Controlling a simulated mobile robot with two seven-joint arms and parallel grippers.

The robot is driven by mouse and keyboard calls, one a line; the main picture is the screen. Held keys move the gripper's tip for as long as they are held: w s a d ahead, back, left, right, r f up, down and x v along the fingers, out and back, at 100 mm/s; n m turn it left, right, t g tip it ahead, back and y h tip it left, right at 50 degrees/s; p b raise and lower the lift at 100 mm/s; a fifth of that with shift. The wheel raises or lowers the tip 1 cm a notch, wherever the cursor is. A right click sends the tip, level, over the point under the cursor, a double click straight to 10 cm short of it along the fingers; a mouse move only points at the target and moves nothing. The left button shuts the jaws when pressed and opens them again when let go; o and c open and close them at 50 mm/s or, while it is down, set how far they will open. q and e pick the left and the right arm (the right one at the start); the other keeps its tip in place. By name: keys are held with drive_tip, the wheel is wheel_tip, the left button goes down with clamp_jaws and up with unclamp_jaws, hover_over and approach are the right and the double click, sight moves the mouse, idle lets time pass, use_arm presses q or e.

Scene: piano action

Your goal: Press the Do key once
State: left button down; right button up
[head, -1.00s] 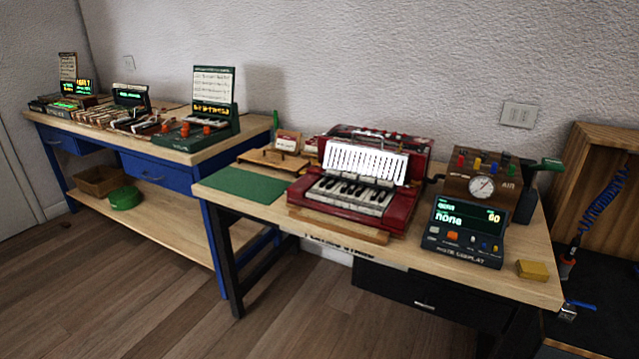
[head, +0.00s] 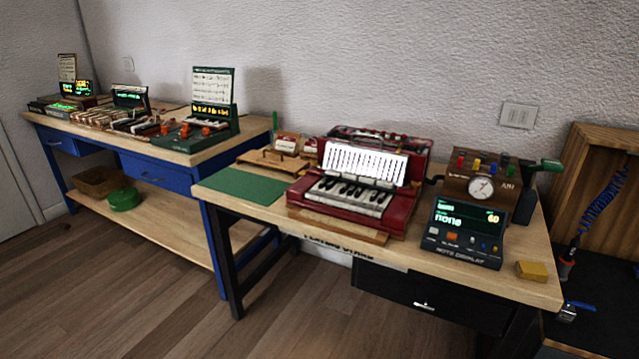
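A red accordion-like instrument (head: 408,213) with a short keyboard of white and black keys (head: 350,194) lies on a wooden stand on the near table. No single key can be picked out as Do, as any key labels are too small to read. A dark note display box (head: 461,232) stands to its right, with green text that reads "none" and a yellow "60". Neither of my grippers is in the head view.
The near wooden table (head: 535,290) also holds a green mat (head: 240,185), an air gauge box (head: 482,187) and a yellow block (head: 532,270). A blue workbench (head: 190,156) with other keyboards stands at the left. A wooden cabinet (head: 605,150) stands at the right. The floor in front is clear.

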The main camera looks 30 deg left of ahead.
clamp_jaws()
idle(1.5)
